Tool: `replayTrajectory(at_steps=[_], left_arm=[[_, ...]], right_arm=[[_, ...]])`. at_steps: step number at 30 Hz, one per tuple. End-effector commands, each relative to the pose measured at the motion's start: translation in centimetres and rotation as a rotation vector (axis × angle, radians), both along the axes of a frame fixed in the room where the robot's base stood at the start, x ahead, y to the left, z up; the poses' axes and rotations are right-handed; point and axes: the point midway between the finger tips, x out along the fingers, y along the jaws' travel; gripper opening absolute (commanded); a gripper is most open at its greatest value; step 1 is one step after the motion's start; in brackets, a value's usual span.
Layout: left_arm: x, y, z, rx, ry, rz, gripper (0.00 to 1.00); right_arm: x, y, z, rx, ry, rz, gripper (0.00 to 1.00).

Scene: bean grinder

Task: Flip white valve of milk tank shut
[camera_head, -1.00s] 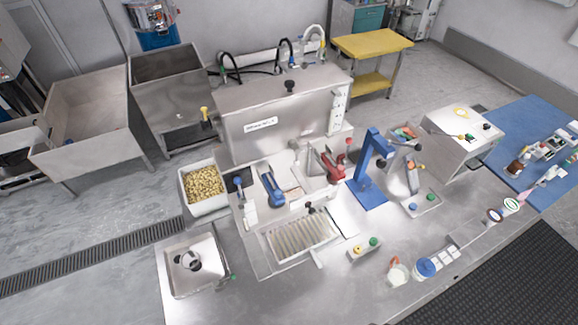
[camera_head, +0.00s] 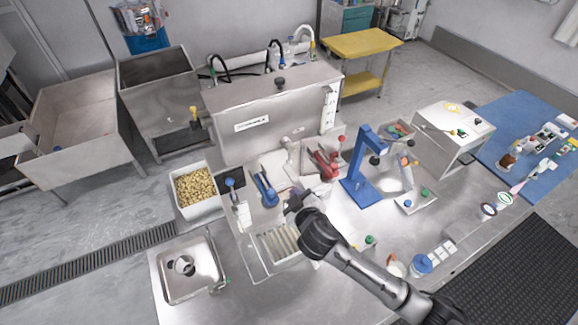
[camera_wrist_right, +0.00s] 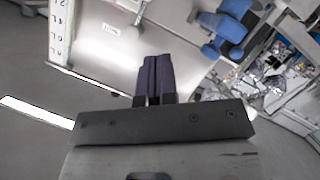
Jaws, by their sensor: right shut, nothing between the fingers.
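The large steel tank (camera_head: 265,140) stands at the middle back of the bench, with a label on its front; I take it for the milk tank. A white curved tap (camera_head: 303,35) shows behind its top, but I cannot tell which part is the white valve. My right gripper (camera_head: 290,197) is above the bench in front of the tank, apart from it. In the right wrist view its dark fingers (camera_wrist_right: 154,75) are together and empty, and part of the tank (camera_wrist_right: 105,55) lies beyond them. My left gripper is not in view.
A blue stand (camera_head: 362,180) and red-handled tool (camera_head: 324,165) are close right of my right gripper. A blue-handled tool (camera_head: 266,189) is close left. A bin of yellowish pieces (camera_head: 194,187) stands further left.

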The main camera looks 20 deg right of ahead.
Motion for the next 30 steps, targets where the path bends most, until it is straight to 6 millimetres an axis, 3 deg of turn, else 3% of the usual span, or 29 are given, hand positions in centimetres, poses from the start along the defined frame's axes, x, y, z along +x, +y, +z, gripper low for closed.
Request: replayTrajectory(at_steps=[6, 20, 30], left_arm=[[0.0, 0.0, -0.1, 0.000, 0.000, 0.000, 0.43], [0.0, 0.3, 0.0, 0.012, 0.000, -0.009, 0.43], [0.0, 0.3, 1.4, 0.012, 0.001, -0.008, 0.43]], right_arm=[[2.0, -0.1, 1.5, -0.041, -0.057, 0.018, 0.00], [2.5, -0.1, 1.6, -0.041, -0.059, 0.019, 0.00], [7.0, -0.5, 0.7, -0.042, -0.058, 0.017, 0.00]])
